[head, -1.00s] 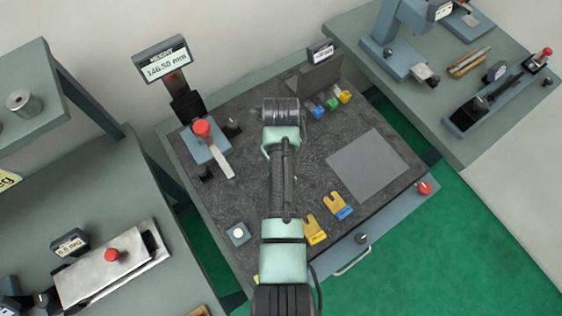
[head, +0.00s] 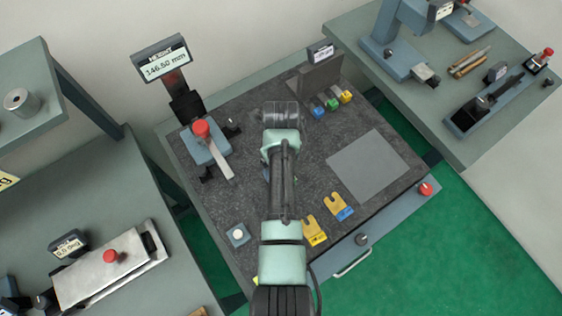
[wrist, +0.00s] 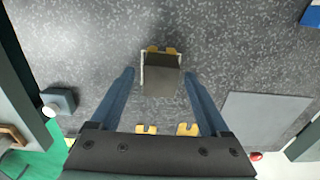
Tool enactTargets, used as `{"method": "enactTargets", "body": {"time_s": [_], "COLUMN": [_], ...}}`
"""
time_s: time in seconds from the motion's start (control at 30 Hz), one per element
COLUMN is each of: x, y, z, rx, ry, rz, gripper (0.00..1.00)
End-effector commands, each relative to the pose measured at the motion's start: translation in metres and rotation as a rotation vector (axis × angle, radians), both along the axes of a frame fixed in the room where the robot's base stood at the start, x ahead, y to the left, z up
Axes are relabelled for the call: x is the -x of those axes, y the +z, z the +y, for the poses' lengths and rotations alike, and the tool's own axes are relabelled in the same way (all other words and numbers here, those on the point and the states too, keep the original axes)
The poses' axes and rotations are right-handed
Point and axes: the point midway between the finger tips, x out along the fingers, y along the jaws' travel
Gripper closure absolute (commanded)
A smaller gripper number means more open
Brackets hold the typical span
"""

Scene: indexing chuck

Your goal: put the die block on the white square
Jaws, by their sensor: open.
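In the wrist view a dark grey block (wrist: 160,80), which looks like the die block, is between my gripper's (wrist: 158,76) two blue fingers. The fingers are apart, with a gap on each side of the block. Thin white lines (wrist: 143,72) show at the block's left and far edges and appear to be part of the white square, mostly hidden by the block. I cannot tell whether the block rests inside it. Yellow pieces (wrist: 153,48) stick out behind the block. In the head view my arm hides the block and the white square.
A grey plate (head: 372,167) lies to the right on the dark stone surface. Two yellow forked gauges (head: 314,230) lie near the front edge. A height gauge with a red knob (head: 201,128) stands left. Small coloured blocks (head: 333,104) sit at the back.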

Motion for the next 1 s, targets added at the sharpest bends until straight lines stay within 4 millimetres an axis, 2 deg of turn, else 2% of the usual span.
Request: {"method": "enactTargets", "body": {"time_s": [0.27, 0.63, 0.8, 1.0], "x": [-0.001, 0.0, 0.0, 0.0], "y": [0.034, 0.12, 0.131, 0.132], "z": [0.0, 0.0, 0.0, 0.0], "rx": [0.0, -0.001, -0.001, 0.0], "ry": [0.0, 0.0, 0.0, 0.0], "rz": [-0.006, -0.001, 0.001, 0.0], "gripper": [0.2, 0.2, 0.2, 0.2]}}
